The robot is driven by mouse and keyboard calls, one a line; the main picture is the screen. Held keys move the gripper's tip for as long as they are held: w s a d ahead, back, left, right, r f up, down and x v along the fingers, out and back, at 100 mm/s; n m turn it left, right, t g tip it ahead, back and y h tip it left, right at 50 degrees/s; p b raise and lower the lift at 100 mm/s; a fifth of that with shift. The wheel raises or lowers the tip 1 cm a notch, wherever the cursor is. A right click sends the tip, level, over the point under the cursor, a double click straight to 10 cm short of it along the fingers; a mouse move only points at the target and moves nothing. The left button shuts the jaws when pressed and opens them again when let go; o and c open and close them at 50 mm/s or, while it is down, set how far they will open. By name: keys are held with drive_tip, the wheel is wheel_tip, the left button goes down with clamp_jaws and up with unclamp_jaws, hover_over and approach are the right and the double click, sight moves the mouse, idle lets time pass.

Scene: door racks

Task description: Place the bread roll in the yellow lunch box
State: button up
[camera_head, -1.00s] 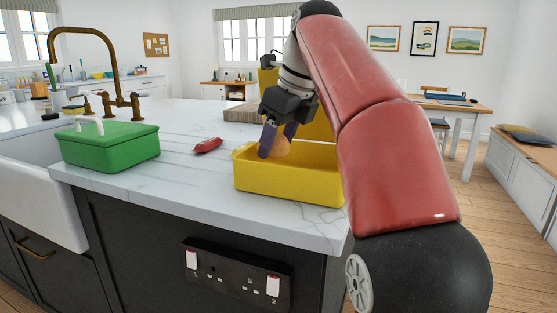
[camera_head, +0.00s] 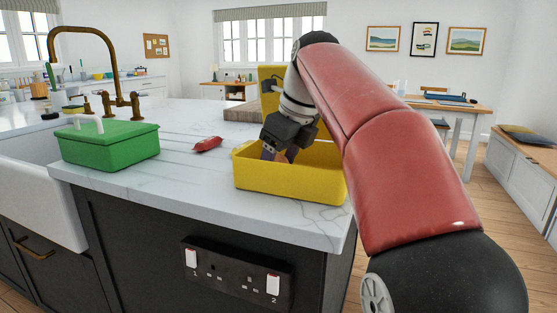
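The yellow lunch box (camera_head: 290,184) stands open on the counter near its front right edge, its lid (camera_head: 271,88) raised at the back. My gripper (camera_head: 279,156) points down into the box, its fingertips partly hidden behind the front wall. A small bit of the tan bread roll (camera_head: 282,157) shows between the fingers. The gripper looks shut on it, low inside the box. Whether the roll touches the box floor is hidden.
A green lidded box (camera_head: 109,147) with a white handle stands at the left by the sink. A small red item (camera_head: 208,144) lies between the two boxes. The counter's front middle is clear.

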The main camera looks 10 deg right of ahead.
drive_tip(key=shift+o, duration=0.5)
drive_tip(key=shift+r, duration=0.25)
drive_tip(key=v, duration=0.7)
drive_tip(key=shift+r+p, duration=0.2)
drive_tip(key=shift+p, duration=0.1)
